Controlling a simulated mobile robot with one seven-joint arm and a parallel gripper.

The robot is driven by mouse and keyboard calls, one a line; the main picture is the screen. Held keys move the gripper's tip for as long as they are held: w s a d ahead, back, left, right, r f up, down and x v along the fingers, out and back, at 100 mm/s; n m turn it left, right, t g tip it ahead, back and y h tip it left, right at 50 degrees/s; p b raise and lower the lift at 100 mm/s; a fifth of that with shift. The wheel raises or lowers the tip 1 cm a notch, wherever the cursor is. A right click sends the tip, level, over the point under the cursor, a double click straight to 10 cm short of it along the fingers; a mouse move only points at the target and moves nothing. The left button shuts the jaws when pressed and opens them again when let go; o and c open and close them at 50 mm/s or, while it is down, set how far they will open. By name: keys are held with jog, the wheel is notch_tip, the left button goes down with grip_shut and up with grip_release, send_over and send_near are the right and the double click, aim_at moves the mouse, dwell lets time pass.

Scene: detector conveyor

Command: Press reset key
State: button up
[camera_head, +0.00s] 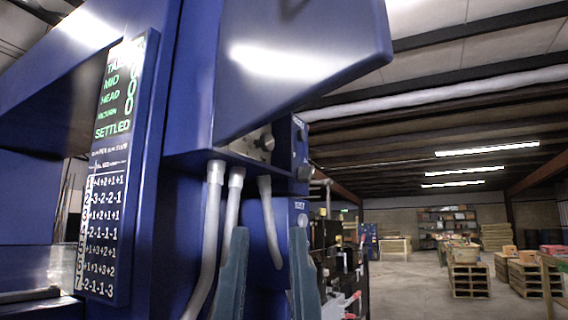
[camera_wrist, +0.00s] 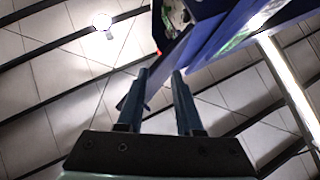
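The tall blue machine (camera_head: 285,65) fills the left and middle of the head view. I cannot pick out a key marked reset. On its right side are small blue boxes with round dark knobs or buttons, an upper one (camera_head: 300,145) and a lower one (camera_head: 299,207) with a small label too small to read surely. My gripper (camera_head: 268,235) is in front of and below these boxes, its two teal fingers upright and apart. The wrist view shows my gripper (camera_wrist: 160,74) open and empty, with blue machine parts (camera_wrist: 215,35) beyond the fingertips.
A panel (camera_head: 115,165) on the machine shows green words, including "SETTLED", above a table of numbers. Pale hoses (camera_head: 210,230) hang under the housing near my fingers. Pallets with boxes (camera_head: 468,275) stand at the right; the floor between is clear.

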grip_shut()
dwell(1.4)
